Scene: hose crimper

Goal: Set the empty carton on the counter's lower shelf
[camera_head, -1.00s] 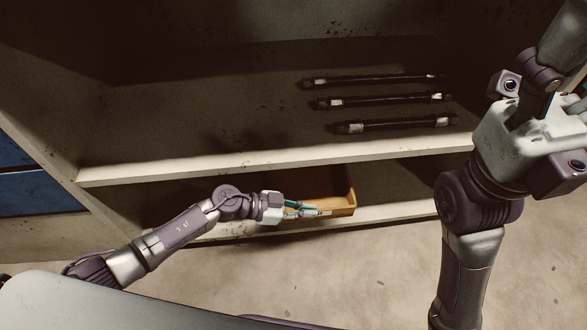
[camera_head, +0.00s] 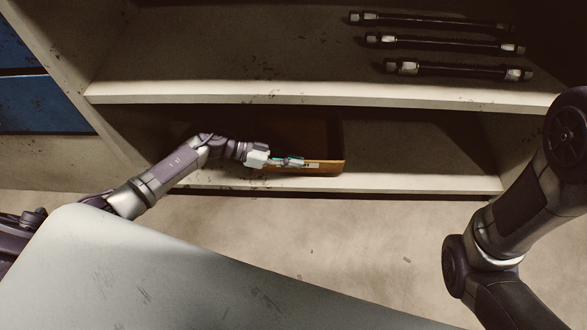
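The carton (camera_head: 334,166) is an orange-brown open box in the lower compartment of the counter. It sits at the front of the lower shelf (camera_head: 420,182), its front wall near the shelf's front edge. Its inside is dark, and I see nothing in it. My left gripper (camera_head: 290,162) is at the carton's front wall, with its fingers close together at the rim and appearing to pinch it. The gripper hides the left part of that wall. My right arm shows at the right edge, but its gripper is out of view.
Several dark hoses with metal ends, among them this one (camera_head: 459,69), lie on the upper shelf (camera_head: 250,92). Blue drawers (camera_head: 40,104) stand at the left. The lower shelf is clear right of the carton. A grey surface (camera_head: 150,270) fills the lower left.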

